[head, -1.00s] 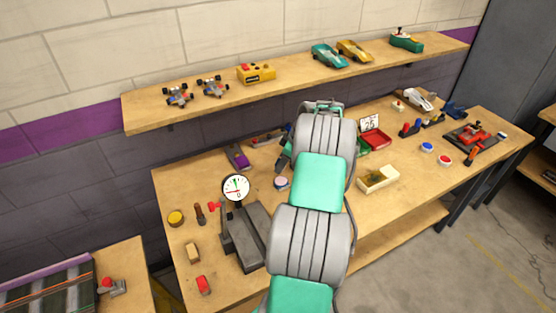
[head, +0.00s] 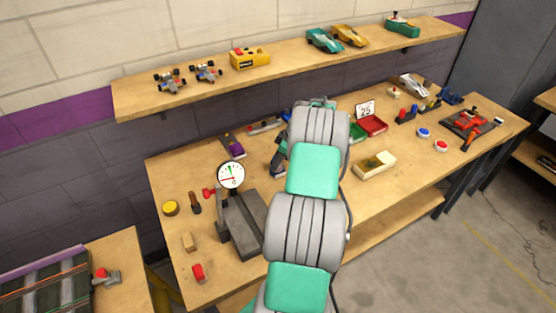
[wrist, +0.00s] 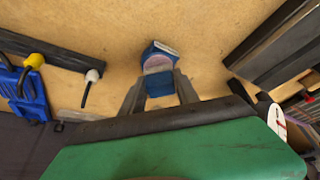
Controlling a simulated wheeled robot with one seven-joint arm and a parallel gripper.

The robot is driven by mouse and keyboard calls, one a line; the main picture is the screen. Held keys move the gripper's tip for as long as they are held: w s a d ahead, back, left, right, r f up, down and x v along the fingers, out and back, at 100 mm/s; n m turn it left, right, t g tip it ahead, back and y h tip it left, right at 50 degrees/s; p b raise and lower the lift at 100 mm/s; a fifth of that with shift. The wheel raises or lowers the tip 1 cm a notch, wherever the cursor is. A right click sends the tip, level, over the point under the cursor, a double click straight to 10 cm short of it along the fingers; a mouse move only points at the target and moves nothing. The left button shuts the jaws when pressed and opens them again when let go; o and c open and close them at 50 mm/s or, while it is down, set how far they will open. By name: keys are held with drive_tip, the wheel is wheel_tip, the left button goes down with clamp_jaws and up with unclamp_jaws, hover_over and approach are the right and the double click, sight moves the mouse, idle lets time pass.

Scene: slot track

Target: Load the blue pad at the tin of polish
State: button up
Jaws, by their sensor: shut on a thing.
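My gripper (wrist: 160,86) shows at the lower middle of the wrist view, its two grey fingers shut on the blue pad (wrist: 160,80). A round pinkish face, seemingly the tin of polish (wrist: 157,63), shows right at the pad, between the fingertips. A blue part with a pale edge rises behind it. I cannot tell whether pad and tin touch. In the head view my arm hides the pad and the tin, and only a dark part of my gripper (head: 277,163) shows left of the arm, low over the bench.
The workbench (head: 175,172) carries a dial gauge (head: 231,176) on a grey block (head: 240,222), a yellow round tin (head: 170,208), red and green trays (head: 372,125) and a cream box (head: 374,165). A shelf (head: 215,84) with cars runs behind. Blue clamps (wrist: 32,92) lie left in the wrist view.

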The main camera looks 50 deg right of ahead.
drive_tip(key=shift+f+b, duration=0.6)
drive_tip(key=shift+b, duration=0.15)
idle(1.8)
drive_tip(key=shift+r, duration=0.15)
drive_tip(key=shift+r+p, duration=1.65)
drive_tip(key=shift+r, duration=1.8)
